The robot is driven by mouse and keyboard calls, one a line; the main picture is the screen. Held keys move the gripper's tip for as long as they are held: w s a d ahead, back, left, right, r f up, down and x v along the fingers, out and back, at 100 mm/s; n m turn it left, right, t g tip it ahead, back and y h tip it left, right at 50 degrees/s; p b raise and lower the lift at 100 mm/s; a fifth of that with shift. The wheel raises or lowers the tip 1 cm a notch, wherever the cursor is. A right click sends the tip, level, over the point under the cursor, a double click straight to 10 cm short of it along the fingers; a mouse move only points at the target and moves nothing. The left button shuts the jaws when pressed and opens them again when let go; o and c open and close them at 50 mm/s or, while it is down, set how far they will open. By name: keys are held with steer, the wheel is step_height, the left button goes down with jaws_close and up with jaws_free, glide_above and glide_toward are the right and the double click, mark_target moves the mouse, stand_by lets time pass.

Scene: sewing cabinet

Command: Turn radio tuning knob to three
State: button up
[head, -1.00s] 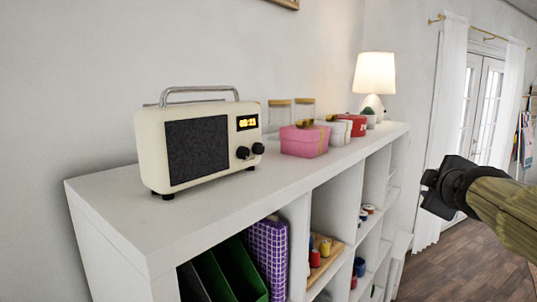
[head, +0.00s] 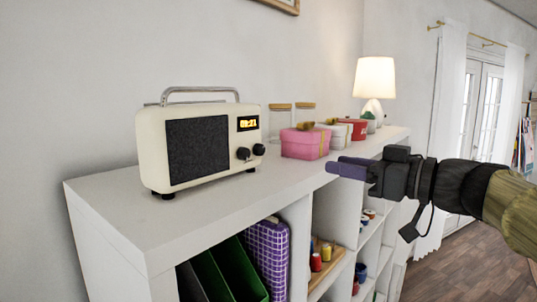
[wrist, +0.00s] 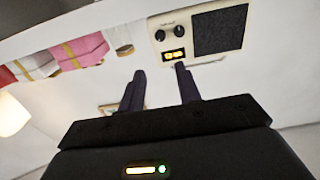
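The cream radio (head: 197,147) stands upright on top of the white shelf unit, with a dark speaker grille, a metal handle and an orange lit display. Two black knobs sit under the display: a left knob (head: 243,153) and a right knob (head: 259,149). I cannot read any marks around them. My gripper (head: 333,168) is in front of the shelf, right of the radio and apart from it, pointing left towards it. In the wrist view the radio (wrist: 202,33) appears upside down beyond my gripper (wrist: 160,74). The two fingers are spread apart with nothing between them.
A pink box (head: 305,142), a white box, a red box and glass jars stand right of the radio. A lit lamp (head: 374,80) is at the far end. The shelf top (head: 235,190) in front of the radio is clear. Cubbies below hold folders and spools.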

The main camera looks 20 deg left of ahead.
mark_target(262, 151)
steer(key=shift+a, duration=0.15)
steer(key=p+x, duration=0.8)
steer(key=x, duration=0.8)
steer(key=shift+w+a+r, duration=0.1)
steer(key=shift+a, duration=0.05)
steer(key=shift+w+a, duration=0.2)
steer(key=shift+a, duration=0.35)
steer(key=c, duration=0.7)
